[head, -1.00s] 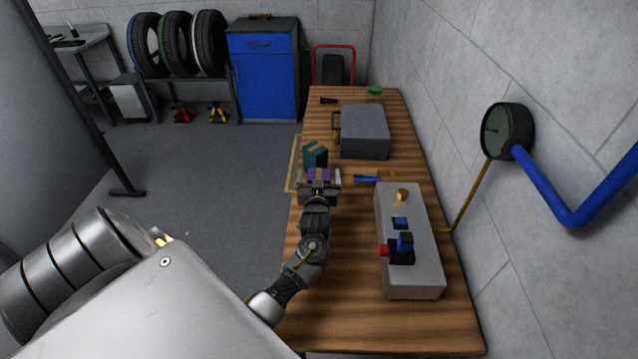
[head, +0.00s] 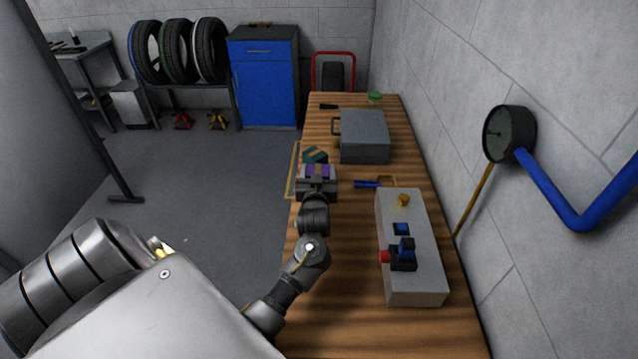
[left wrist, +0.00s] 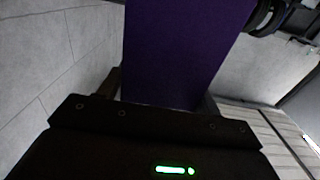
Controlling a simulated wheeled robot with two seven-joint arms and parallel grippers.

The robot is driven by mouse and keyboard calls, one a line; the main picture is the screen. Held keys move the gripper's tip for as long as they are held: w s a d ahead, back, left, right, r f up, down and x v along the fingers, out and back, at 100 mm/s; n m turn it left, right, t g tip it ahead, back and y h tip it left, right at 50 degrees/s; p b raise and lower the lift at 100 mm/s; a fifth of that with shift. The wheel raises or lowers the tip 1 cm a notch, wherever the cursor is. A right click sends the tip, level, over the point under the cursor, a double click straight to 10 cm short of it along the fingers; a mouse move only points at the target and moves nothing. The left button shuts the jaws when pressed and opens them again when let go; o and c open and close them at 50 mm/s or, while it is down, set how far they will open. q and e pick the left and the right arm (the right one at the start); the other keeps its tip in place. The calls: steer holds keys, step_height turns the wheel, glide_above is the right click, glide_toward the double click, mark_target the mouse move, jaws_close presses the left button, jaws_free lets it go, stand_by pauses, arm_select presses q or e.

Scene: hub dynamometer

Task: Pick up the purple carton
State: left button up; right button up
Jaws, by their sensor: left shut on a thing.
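The purple carton (head: 318,171) is between the fingers of my left gripper (head: 318,174), near the left edge of the wooden bench. The left gripper is shut on it. In the left wrist view the purple carton (left wrist: 185,50) fills the upper middle as a plain purple face, close in front of the dark gripper body. In the head view the gripper hides the carton's near side and underside. The carton looks raised above the bench, though the gap under it is hidden. My right gripper is not in view.
A teal box (head: 315,155) stands just behind the carton, partly covered by it. A grey case (head: 364,137) is behind to the right. A blue-handled tool (head: 367,184) lies right of the gripper. A grey control box (head: 412,262) is nearer. The bench (head: 350,290) is bare in front.

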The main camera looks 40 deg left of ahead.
arm_select(q)
steer(key=s+r+b, duration=0.1)
steer(key=s+r, duration=0.8)
steer(key=s, duration=0.4)
steer(key=shift+s+d+b, duration=0.3)
steer(key=shift+d+b, duration=0.1)
